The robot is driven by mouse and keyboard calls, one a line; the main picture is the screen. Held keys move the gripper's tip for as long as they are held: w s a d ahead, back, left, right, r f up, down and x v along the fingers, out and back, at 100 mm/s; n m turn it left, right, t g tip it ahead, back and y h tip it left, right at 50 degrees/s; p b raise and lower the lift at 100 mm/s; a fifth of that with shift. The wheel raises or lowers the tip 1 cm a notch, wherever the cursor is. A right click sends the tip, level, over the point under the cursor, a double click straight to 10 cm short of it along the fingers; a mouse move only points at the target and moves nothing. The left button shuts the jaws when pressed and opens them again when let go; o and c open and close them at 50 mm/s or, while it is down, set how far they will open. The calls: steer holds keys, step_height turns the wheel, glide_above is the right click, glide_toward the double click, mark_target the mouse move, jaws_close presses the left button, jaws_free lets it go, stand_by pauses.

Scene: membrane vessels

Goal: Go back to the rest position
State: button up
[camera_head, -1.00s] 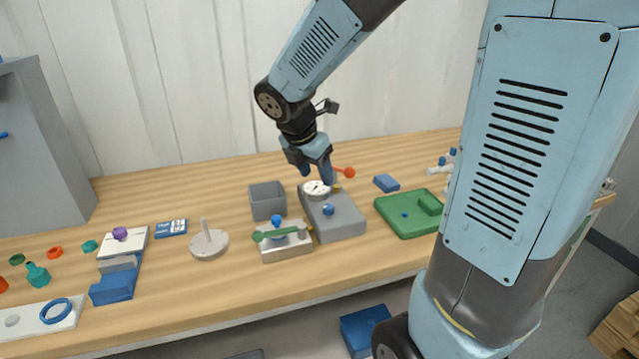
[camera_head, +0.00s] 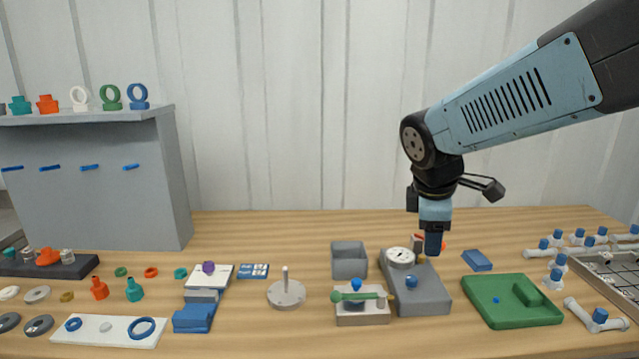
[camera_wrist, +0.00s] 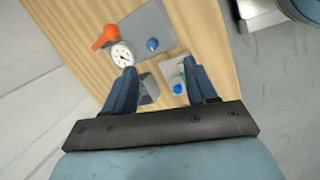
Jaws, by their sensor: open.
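My gripper (camera_head: 432,243) hangs pointing down above the back of the grey gauge block (camera_head: 424,296), near the white dial gauge (camera_head: 399,257). In the wrist view my gripper (camera_wrist: 163,88) has its two blue fingers spread, with nothing held between them. The dial gauge (camera_wrist: 122,55), an orange knobbed part (camera_wrist: 106,38) and the grey block with a blue knob (camera_wrist: 152,44) lie beyond the fingertips. In the head view my fingers overlap and hide part of the orange part.
A grey bin (camera_head: 349,261), a metal block with a green handle (camera_head: 362,309) and a green tray (camera_head: 512,303) stand close by. A grey cabinet (camera_head: 100,185) with rings on top is at left. White pipe fittings (camera_head: 600,318) lie at right. Space above the bench is clear.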

steer(key=s+d+r+m+t+y, duration=0.1)
steer(key=s+r+m, duration=0.3)
steer(key=s+m, duration=0.6)
steer(key=m+t+y, duration=0.1)
steer(key=m, duration=0.3)
steer(key=shift+d, duration=0.3)
steer(key=shift+c, duration=0.2)
stand_by(2.2)
